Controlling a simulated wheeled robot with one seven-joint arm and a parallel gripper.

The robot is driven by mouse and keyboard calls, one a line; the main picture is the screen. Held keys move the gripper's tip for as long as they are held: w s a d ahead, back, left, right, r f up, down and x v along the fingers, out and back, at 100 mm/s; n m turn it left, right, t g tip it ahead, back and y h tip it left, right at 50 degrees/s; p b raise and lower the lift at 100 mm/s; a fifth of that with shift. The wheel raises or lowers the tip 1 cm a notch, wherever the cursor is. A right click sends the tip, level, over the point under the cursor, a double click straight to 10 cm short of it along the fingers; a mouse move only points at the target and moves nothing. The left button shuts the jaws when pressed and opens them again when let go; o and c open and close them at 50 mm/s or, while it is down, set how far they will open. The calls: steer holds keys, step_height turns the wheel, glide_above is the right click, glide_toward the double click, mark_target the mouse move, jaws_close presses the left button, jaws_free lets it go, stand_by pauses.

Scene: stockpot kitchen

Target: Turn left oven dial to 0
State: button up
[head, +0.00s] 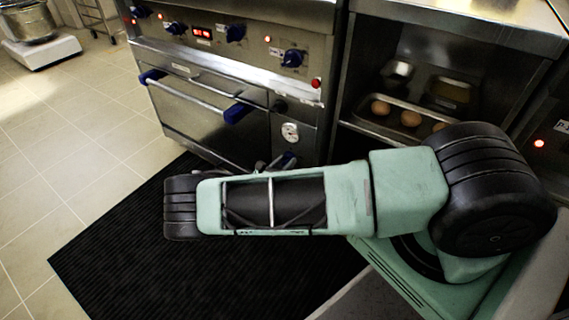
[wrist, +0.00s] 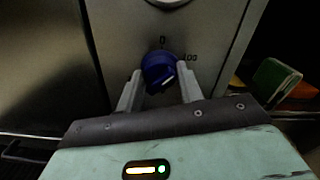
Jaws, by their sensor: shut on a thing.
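A blue oven dial (wrist: 158,72) sits on a steel panel in the wrist view. A 0 marking is above it, and a marking ending in 00 is at its upper right. A pale pointer mark shows on the dial's face, towards the right of its middle. My gripper (wrist: 159,84) is shut on the dial, with one grey finger on each side. In the head view a blue dial (head: 288,160) shows low on the panel right of the oven door, under a round gauge (head: 290,131). My arm hides most of the gripper there.
The oven door (head: 195,110) with its blue-ended handle is left of the dial. More blue knobs (head: 292,58) line the panel above. An open shelf at right holds a tray (head: 378,126) with round brown items. A black mat (head: 110,240) lies on the tiled floor.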

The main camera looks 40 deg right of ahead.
steer(key=n, duration=0.4)
steer(key=shift+f+n, duration=0.1)
steer(key=shift+n, duration=0.2)
steer(key=shift+n+b, duration=0.4)
steer(key=shift+n, duration=1.5)
steer(key=shift+w, duration=0.1)
steer(key=o, duration=1)
steer(key=p+v, duration=0.2)
steer(key=v, duration=1.5)
steer(key=shift+a, duration=0.2)
